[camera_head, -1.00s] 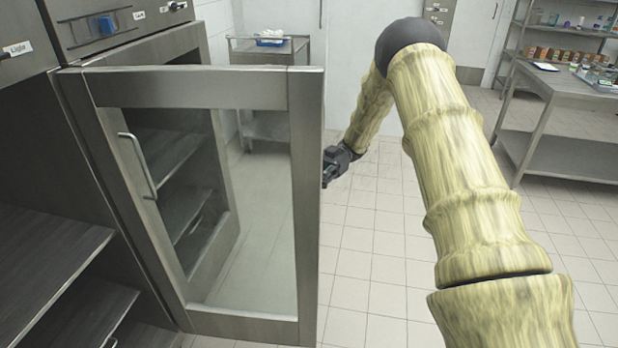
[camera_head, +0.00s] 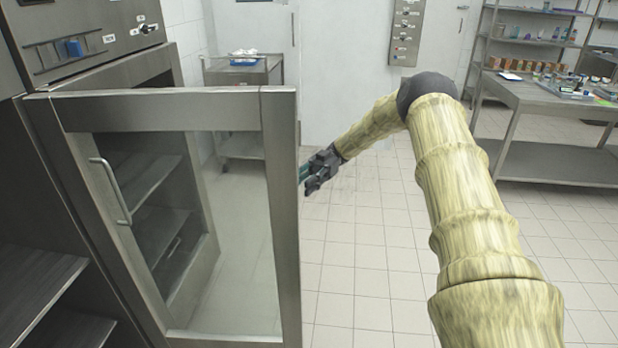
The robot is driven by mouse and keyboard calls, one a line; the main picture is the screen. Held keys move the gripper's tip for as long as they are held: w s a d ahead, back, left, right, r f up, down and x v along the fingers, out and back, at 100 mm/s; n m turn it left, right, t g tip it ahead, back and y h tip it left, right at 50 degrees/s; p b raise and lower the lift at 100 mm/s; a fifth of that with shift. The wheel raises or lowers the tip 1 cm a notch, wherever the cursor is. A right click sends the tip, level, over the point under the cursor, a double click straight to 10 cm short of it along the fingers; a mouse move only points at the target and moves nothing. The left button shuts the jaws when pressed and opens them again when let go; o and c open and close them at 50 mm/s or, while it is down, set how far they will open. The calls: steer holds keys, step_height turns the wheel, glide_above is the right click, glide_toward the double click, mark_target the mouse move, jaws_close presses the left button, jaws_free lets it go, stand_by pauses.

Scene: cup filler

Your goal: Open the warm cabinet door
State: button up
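The warm cabinet door (camera_head: 283,215) is a steel frame around a large glass pane. It stands swung out from the cabinet (camera_head: 95,68), wide open. A bar handle (camera_head: 110,190) shows near the left part of the frame. Cabinet shelves show through the glass. My gripper (camera_head: 308,180) is just right of the door's right edge in the picture, at mid height. Its dark fingers look apart, with nothing seen between them. It looks clear of the door, though depth is hard to judge.
A steel trolley (camera_head: 243,75) with a blue-and-white item stands behind the door. A steel table (camera_head: 545,98) with boxes and small items is at the back right, below wall shelves. The tiled floor (camera_head: 360,265) between is clear.

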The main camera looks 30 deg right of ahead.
steer(key=shift+v, duration=1.55)
